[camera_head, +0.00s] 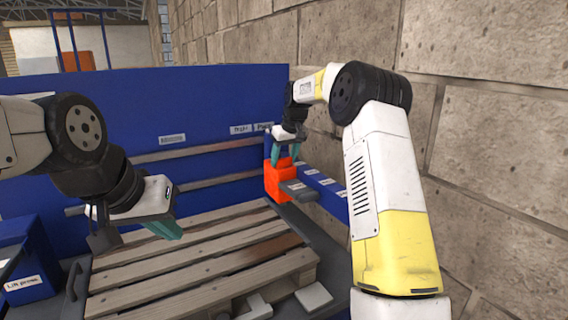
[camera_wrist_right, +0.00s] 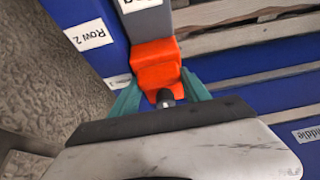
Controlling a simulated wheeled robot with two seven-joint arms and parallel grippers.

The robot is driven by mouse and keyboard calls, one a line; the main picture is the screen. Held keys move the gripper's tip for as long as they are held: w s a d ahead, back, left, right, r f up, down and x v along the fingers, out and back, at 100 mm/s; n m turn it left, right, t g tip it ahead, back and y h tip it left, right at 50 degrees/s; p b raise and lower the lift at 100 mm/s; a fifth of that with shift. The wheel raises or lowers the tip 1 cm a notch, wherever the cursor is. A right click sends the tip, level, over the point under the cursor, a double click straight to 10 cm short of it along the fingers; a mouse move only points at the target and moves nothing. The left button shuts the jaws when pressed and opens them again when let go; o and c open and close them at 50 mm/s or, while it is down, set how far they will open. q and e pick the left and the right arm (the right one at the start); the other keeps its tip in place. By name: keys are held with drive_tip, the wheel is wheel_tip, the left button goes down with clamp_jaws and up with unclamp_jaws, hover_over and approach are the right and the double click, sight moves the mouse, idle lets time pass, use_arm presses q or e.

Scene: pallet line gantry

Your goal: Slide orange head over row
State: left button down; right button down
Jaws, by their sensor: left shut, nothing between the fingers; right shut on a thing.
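The orange head (camera_head: 276,183) sits at the back right of the pallet, against the blue rail with labels (camera_head: 322,183). A grey block (camera_head: 297,189) sticks out from its front. My right gripper (camera_head: 286,156) is shut on the top of the orange head. In the right wrist view the orange head (camera_wrist_right: 156,66) lies between the teal fingers of the right gripper (camera_wrist_right: 162,98), around a small dark knob (camera_wrist_right: 165,97). A label reading "Row 2" (camera_wrist_right: 90,34) shows on the blue rail. My left gripper (camera_head: 164,229) is shut and empty above the left side of the pallet.
A wooden pallet (camera_head: 190,257) fills the middle. A blue back panel (camera_head: 110,110) with labelled rails stands behind it. A stone wall (camera_head: 480,130) closes the right side. A blue box labelled "Lift press" (camera_head: 30,258) is at the lower left. Light pieces (camera_head: 314,297) lie near the front.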

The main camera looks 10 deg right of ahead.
drive_tip(key=shift+w+a+r, duration=0.1)
drive_tip(key=shift+w, duration=0.15)
drive_tip(key=c, duration=0.9)
unclamp_jaws()
drive_tip(key=o, duration=0.4)
drive_tip(key=v, duration=0.7)
drive_tip(key=shift+s+r, duration=0.1)
drive_tip(key=shift+r, duration=0.2)
